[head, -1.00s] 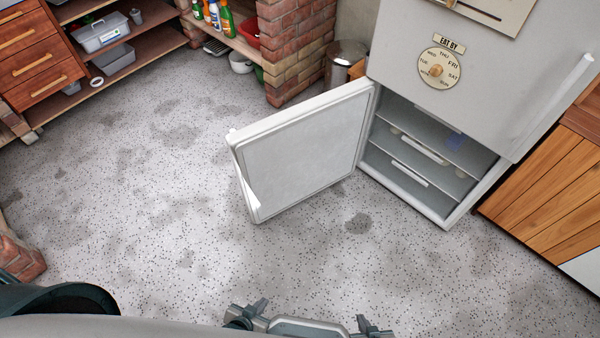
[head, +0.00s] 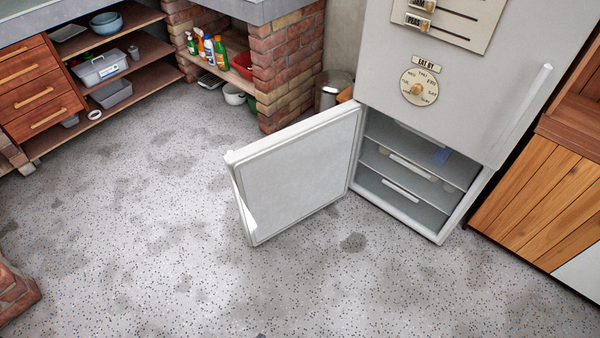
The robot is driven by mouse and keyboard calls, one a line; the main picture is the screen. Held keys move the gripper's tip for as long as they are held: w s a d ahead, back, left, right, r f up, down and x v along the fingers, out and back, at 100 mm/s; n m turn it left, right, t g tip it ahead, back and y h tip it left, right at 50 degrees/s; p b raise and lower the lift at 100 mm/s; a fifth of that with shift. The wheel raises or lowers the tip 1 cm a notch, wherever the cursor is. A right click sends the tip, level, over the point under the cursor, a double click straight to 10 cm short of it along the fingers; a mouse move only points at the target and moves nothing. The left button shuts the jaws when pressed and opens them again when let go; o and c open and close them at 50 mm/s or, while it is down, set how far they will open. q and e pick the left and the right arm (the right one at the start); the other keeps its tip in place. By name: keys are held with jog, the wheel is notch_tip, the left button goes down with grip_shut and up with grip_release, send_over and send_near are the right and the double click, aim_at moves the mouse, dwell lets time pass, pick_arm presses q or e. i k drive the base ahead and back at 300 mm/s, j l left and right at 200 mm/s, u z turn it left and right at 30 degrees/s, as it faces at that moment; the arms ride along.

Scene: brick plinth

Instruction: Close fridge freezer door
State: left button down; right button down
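The white freezer door (head: 298,172) is the lower door of the fridge freezer (head: 455,80). It stands wide open, hinged on the left side of the compartment, its inner panel facing me. Neither of my grippers shows in the head view.
Speckled grey floor (head: 180,265) is clear in front of the door. A brick plinth (head: 288,75) and a metal bin (head: 333,90) stand behind the door. A wooden cabinet (head: 535,200) stands right of the fridge. Shelves and drawers (head: 35,85) line the back left.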

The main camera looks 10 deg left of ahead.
aim_at(281, 178)
jog(key=z, duration=2.15)
jog(key=k+j, duration=0.2)
jog(key=j, duration=0.4)
jog(key=k+j, duration=0.2)
jog(key=j, duration=0.4)
jog(key=k+j, duration=0.2)
jog(key=j, duration=0.4)
jog(key=k+j, duration=0.2)
jog(key=j, duration=0.4)
jog(key=k+j, duration=0.2)
jog(key=j, duration=0.4)
jog(key=k+j, duration=0.2)
jog(key=j, duration=0.4)
jog(key=k+j, duration=0.2)
jog(key=j, duration=0.4)
jog(key=k+j, duration=0.2)
jog(key=j, duration=0.4)
